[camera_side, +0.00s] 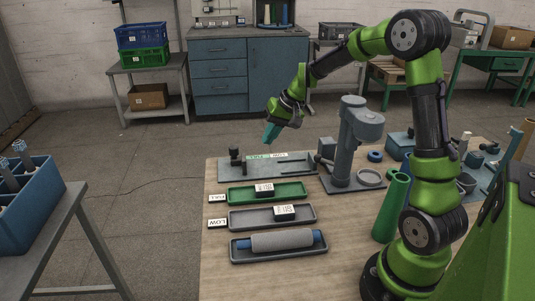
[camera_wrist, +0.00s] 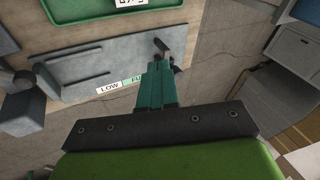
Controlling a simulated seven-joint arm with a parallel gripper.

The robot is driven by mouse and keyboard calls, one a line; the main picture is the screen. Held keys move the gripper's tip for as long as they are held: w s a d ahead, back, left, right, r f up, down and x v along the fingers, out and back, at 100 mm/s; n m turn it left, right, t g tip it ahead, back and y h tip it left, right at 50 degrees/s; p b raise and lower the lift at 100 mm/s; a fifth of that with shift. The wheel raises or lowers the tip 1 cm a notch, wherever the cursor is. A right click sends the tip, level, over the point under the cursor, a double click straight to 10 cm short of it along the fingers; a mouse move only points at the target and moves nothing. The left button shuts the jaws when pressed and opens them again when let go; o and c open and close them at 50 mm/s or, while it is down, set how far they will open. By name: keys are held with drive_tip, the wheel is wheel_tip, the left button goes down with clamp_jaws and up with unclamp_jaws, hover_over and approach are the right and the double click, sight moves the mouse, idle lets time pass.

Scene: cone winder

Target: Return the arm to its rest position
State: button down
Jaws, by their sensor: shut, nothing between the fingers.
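My gripper (camera_side: 271,134) hangs above the far edge of the wooden table, over the grey plate with the "LOW" and "FULL" labels. Its teal fingers are together with nothing between them. The fingers also show closed in the wrist view (camera_wrist: 157,85), in front of the grey labelled plate (camera_wrist: 110,60). The arm is raised and bent, reaching left from its base at the table's right. A grey tray (camera_side: 237,257) on the table holds a grey roll with blue ends (camera_side: 282,241).
A green tray (camera_side: 236,196) and a grey tray (camera_side: 240,222) each hold a labelled block. A grey post fixture (camera_side: 352,150) stands right of my gripper. A green cylinder (camera_side: 388,210) stands near my arm's base. A blue bin (camera_side: 30,215) is on a side table at left.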

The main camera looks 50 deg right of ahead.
drive_tip(key=s+a+r+n+t, duration=0.1)
drive_tip(key=s+a+r, duration=0.4)
drive_tip(key=s+a, duration=0.3)
drive_tip(key=s+a+r+n+t, duration=0.1)
drive_tip(key=s+a+r, duration=0.3)
drive_tip(key=s+a, duration=0.5)
drive_tip(key=s+n, duration=0.1)
drive_tip(key=s, duration=0.3)
drive_tip(key=shift+r, duration=0.35)
